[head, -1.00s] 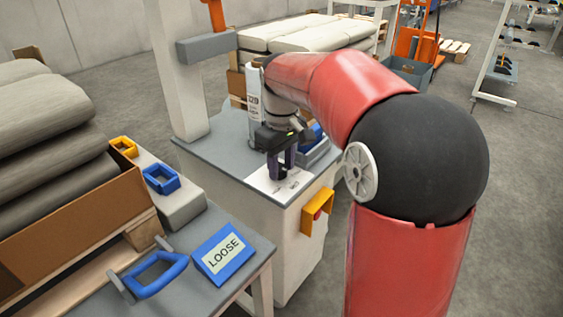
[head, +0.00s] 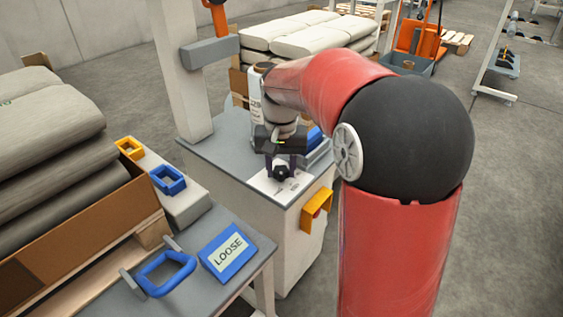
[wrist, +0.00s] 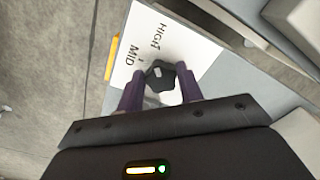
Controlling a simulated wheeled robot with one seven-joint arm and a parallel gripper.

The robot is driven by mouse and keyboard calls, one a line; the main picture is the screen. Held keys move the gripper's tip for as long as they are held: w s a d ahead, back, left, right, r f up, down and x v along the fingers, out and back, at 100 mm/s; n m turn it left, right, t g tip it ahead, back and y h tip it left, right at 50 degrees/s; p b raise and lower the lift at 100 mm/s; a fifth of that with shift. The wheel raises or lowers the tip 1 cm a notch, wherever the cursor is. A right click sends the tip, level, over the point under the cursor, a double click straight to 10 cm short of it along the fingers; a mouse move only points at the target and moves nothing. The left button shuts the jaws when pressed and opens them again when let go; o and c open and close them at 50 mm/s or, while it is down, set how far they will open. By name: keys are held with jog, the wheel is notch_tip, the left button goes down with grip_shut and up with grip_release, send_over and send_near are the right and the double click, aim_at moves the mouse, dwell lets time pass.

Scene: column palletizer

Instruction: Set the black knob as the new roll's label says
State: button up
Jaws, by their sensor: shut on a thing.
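The black knob (wrist: 160,76) stands on a white dial plate (wrist: 190,50) with the printed words HIGH and MID. A pale mark shows on its top; I cannot tell for sure which word it points at. My gripper (wrist: 160,86) is shut on the knob, one purple finger on each side. In the head view my gripper (head: 279,168) points down at the plate on the grey-topped cabinet (head: 225,150). A white roll (head: 256,110) with dark print stands behind the gripper, partly hidden by my arm; its print is too small to read.
A yellow-orange housing (head: 316,210) sticks out from the cabinet's front. A post (head: 178,70) rises from the cabinet. Open floor lies to the right.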

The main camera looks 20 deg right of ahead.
aim_at(280, 171)
jog(key=shift+m+p, duration=0.35)
jog(key=shift+m, duration=0.65)
jog(key=o, duration=1)
jog(key=shift+r, duration=0.1)
notch_tip(280, 171, up, 8)
jog(key=shift+f+p, duration=0.15)
jog(key=shift+p, duration=0.4)
